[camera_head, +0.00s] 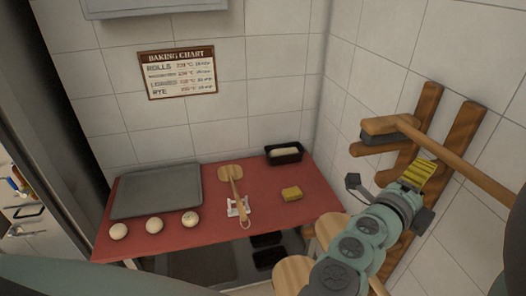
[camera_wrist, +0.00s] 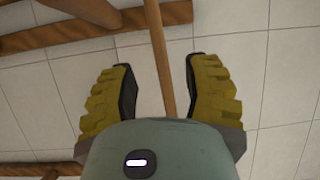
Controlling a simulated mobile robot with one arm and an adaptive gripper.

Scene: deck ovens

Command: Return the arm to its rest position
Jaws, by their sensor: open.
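My arm reaches up from the lower right in the head view, with my gripper (camera_head: 421,172) in front of the wooden wall rack at the right. In the wrist view my gripper (camera_wrist: 160,88) is open, its two yellow fingers wide apart with dark inner pads. A wooden pole (camera_wrist: 158,45) shows between the fingers in that view; I cannot tell how far behind them it is. Nothing is clasped by the fingers. The red-topped table (camera_head: 270,220) is left of my arm, and my gripper is apart from it.
The wooden rack (camera_head: 425,105) and a long handle (camera_head: 470,173) crowd the right wall.

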